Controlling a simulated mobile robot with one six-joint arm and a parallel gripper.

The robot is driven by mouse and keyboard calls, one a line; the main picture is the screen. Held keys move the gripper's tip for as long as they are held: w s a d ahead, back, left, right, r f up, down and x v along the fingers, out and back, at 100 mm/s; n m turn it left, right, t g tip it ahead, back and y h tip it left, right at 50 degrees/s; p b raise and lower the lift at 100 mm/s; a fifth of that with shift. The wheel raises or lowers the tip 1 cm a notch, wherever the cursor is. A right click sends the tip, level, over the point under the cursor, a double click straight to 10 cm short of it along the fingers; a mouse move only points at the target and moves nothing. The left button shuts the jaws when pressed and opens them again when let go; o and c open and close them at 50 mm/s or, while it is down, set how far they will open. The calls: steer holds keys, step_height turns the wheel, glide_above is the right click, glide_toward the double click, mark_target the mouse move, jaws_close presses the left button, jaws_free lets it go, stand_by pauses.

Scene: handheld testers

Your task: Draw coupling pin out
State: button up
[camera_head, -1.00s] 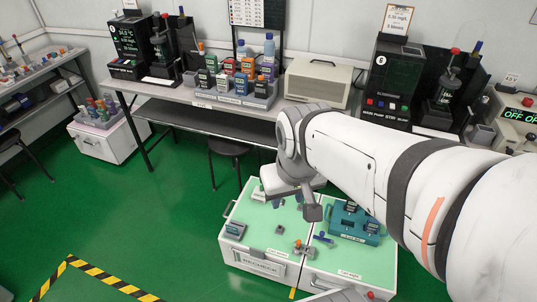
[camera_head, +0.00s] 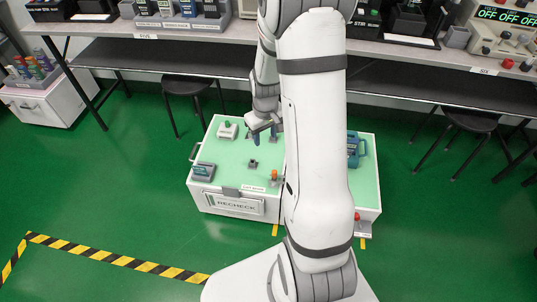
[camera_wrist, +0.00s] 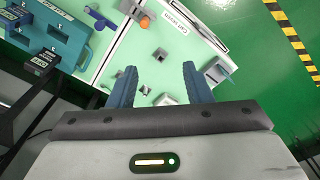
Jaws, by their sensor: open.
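A small piece with an orange round head (camera_head: 274,174) stands near the front middle of the green cart top (camera_head: 226,156). In the wrist view, the orange head (camera_wrist: 145,21) sits by a grey block, with a blue bar (camera_wrist: 112,32) beside it. I cannot tell for certain which of these is the coupling pin. My gripper (camera_head: 265,133) is over the back of the cart top, apart from the orange-headed piece. In the wrist view, my gripper (camera_wrist: 156,85) is open, its two blue fingers spread with nothing held between them.
A teal carrier (camera_wrist: 60,37) holds black devices. A long bench (camera_head: 200,55) and stools stand behind. Green floor is clear at left.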

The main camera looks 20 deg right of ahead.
steer(key=b, duration=0.4)
glide_above(275, 172)
steer(key=shift+n+g, duration=0.3)
step_height(275, 172, down, 18)
steer(key=shift+w+a+r, duration=0.1)
steer(key=shift+r, duration=0.05)
steer(key=shift+f+b, duration=1.1)
steer(key=shift+f, duration=2.9)
steer(key=shift+c, duration=0.2)
jaws_close()
